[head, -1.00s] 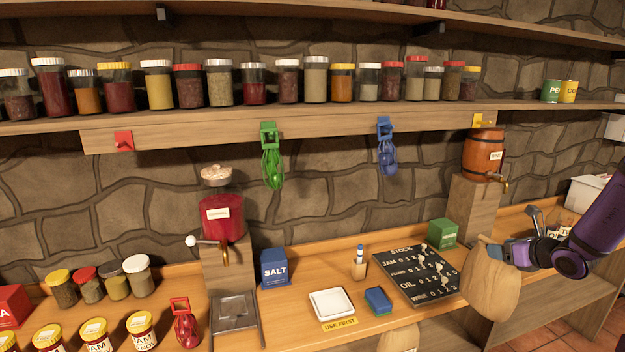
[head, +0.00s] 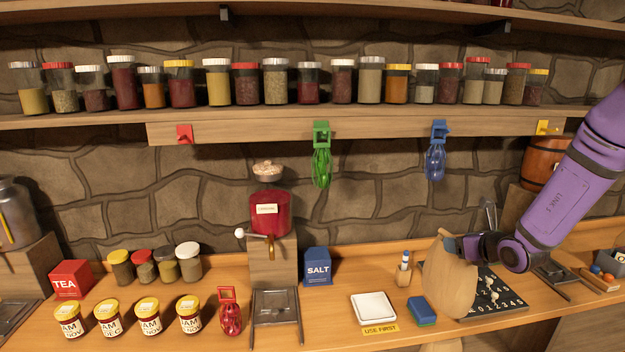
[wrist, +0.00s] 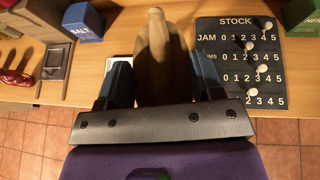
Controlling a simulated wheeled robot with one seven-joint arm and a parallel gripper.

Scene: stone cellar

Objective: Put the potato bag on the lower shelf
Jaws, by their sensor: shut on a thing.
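The potato bag (head: 447,285) is a tan sack with a narrow neck. My gripper (head: 462,247) is shut on it at the upper part and holds it upright in front of the counter's front part. In the wrist view the bag (wrist: 155,55) stands between the two blue fingers of my gripper (wrist: 160,82), its neck pointing away. The bag hides part of the stock board in the head view. The lower shelf under the counter is not clearly visible in either current view.
The counter (head: 230,335) holds a stock board (head: 490,290), a white dish (head: 373,306), a blue sponge (head: 421,311), a salt box (head: 317,267), a red dispenser (head: 270,215) and several jam jars (head: 108,317). Tiled floor (wrist: 280,130) lies before the counter.

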